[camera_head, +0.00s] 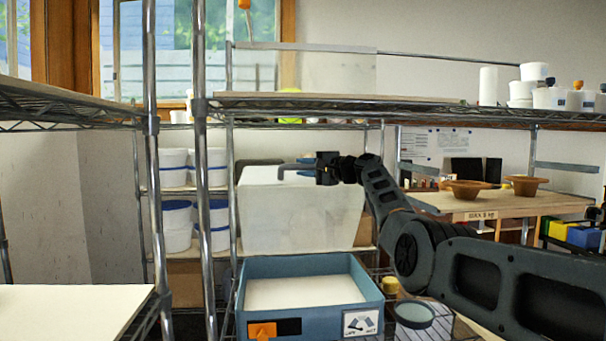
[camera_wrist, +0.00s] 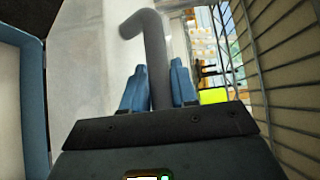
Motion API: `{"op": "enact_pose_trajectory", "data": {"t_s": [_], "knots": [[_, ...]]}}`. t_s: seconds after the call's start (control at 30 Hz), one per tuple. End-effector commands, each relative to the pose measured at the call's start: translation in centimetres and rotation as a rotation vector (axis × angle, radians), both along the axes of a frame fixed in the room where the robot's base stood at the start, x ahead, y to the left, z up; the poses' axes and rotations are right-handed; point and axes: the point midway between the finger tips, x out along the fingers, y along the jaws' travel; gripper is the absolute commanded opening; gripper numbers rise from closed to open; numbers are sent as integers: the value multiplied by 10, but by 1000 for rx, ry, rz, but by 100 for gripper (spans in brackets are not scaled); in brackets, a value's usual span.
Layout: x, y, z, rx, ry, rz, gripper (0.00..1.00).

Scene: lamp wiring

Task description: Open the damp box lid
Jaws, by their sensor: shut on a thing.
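The damp box (camera_head: 311,325) is a blue box on the lower rack, with a pale bottom and a gauge label on its front. Its top is open. A pale translucent panel, which looks like the lid (camera_head: 300,222), stands nearly upright behind the box. My gripper (camera_head: 318,168) is at the upper part of this panel. It is shut on a grey bent handle (camera_head: 290,167). The wrist view shows the handle (camera_wrist: 150,35) between the two blue fingers of my gripper (camera_wrist: 158,68). Where the handle joins the panel is hidden.
Rack posts (camera_head: 202,200) stand left of the box. A small jar (camera_head: 414,314) and a yellow-capped container (camera_head: 390,285) stand right of it. A shelf (camera_head: 350,101) with white containers runs above my gripper. White tubs (camera_head: 174,165) stand behind left. A bench (camera_head: 480,203) holds brown bowls at right.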

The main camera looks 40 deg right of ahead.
Motion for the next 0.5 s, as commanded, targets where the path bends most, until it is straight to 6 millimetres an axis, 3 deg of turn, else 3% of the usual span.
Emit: {"op": "enact_pose_trajectory", "data": {"t_s": [0.1, 0.5], "knots": [[3, -11, -1, 17, 25, -11, 0], [10, -11, 4, 33, 54, -4, 0]]}}
